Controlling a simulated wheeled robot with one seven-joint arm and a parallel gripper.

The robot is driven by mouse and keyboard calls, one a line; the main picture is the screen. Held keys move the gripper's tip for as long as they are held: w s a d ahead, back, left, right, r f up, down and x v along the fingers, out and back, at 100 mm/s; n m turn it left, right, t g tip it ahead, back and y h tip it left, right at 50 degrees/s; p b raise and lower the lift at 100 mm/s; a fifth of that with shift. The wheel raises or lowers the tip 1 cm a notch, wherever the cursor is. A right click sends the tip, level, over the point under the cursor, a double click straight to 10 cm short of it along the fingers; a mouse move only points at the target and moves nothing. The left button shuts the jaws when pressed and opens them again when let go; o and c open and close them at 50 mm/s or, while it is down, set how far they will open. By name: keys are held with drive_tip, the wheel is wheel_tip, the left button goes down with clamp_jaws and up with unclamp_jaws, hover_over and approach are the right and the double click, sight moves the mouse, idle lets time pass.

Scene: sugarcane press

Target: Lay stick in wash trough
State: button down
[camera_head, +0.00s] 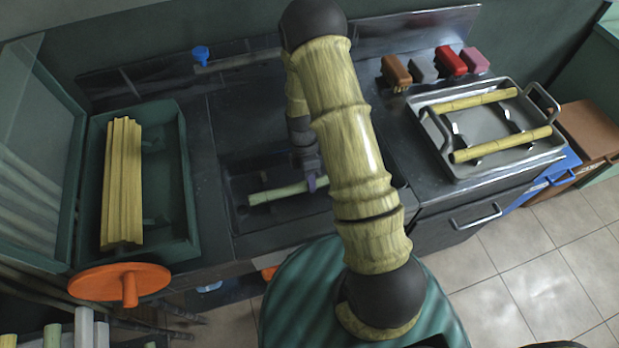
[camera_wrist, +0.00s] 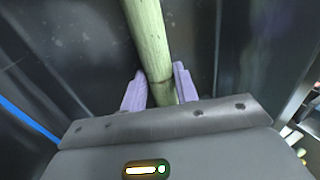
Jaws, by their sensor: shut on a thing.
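My gripper (camera_head: 312,183) is shut on a pale green stick (camera_head: 272,193), with its two purple fingers on either side. In the wrist view the stick (camera_wrist: 150,40) runs away from between the fingers (camera_wrist: 160,88) toward the top edge. The wash trough (camera_head: 255,221) is a dark, rectangular recess in the counter, left of my arm in the head view. The stick lies across the trough's opening, roughly level. I cannot tell if it touches the trough floor. My arm hides the trough's right part and the stick's right end.
On the right a metal tray (camera_head: 487,166) with raised handles holds two yellow sticks. Several coloured blocks (camera_head: 451,62) stand behind it. On the left is a green box (camera_head: 184,200) with a ribbed yellow roller (camera_head: 122,185) and an orange wheel (camera_head: 120,282). A blue knob (camera_head: 201,52) stands behind the trough.

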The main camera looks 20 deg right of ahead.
drive_tip(key=shift+c, duration=2.1)
unclamp_jaws()
drive_tip(key=shift+s, duration=0.1)
drive_tip(key=shift+p+v, duration=0.6)
drive_tip(key=shift+v, duration=0.2)
drive_tip(key=p+v, duration=0.4)
drive_tip(key=v, duration=0.1)
drive_tip(key=shift+r, duration=0.25)
